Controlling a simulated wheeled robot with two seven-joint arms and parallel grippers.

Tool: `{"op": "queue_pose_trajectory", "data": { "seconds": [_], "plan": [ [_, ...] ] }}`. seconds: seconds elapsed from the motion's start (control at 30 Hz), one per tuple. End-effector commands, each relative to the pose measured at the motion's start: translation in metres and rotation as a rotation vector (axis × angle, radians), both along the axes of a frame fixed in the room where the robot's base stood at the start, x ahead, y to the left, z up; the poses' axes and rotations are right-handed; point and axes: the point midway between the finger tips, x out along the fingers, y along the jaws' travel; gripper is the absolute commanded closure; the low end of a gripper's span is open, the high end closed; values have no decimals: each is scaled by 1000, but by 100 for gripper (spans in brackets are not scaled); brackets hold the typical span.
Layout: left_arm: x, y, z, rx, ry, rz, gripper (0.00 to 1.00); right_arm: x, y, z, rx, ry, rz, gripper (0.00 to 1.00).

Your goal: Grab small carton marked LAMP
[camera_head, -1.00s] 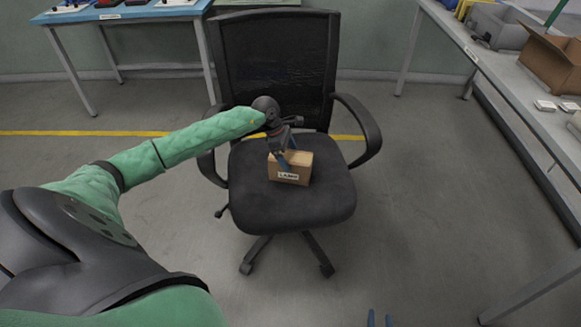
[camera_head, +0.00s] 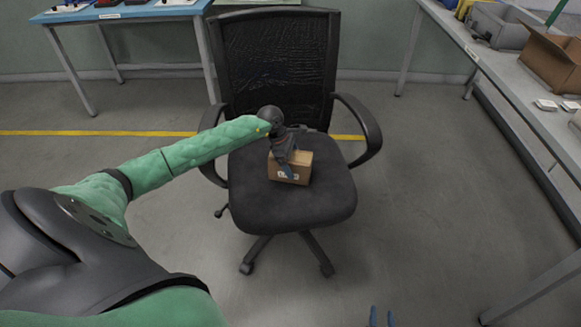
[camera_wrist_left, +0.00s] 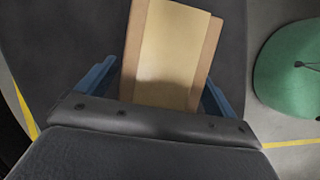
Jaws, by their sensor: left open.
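The small brown carton (camera_head: 302,166) sits on the seat of the black office chair. Its label shows on the front, partly covered by a finger in the head view. My left gripper (camera_head: 288,166) is at the carton, pointing down at it. In the left wrist view the carton (camera_wrist_left: 168,50) lies between the two blue fingers of the left gripper (camera_wrist_left: 160,88), which are open with a gap on either side.
The black chair (camera_head: 290,207) has armrests on both sides and a backrest behind the carton. A blue table (camera_head: 130,13) stands at the back left. A grey bench (camera_head: 500,75) with an open cardboard box (camera_head: 552,62) runs along the right. The floor around is clear.

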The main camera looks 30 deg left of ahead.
Motion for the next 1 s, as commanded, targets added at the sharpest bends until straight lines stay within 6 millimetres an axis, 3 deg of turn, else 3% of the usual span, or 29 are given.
{"op": "queue_pose_trajectory", "data": {
  "seconds": [0.4, 0.73, 1.0],
  "plan": [
    [0, 0, -1, 0, 0, 0, 7, 0, 0, -2, 0, 1, 0, 64],
    [0, 0, -1, 0, 0, 0, 69, 0, 0, -2, 0, 1, 0, 64],
    [1, 0, 1, -1, -1, 0, 69, 0, 0, 0, 0, 1, 0, 64]
  ]
}}
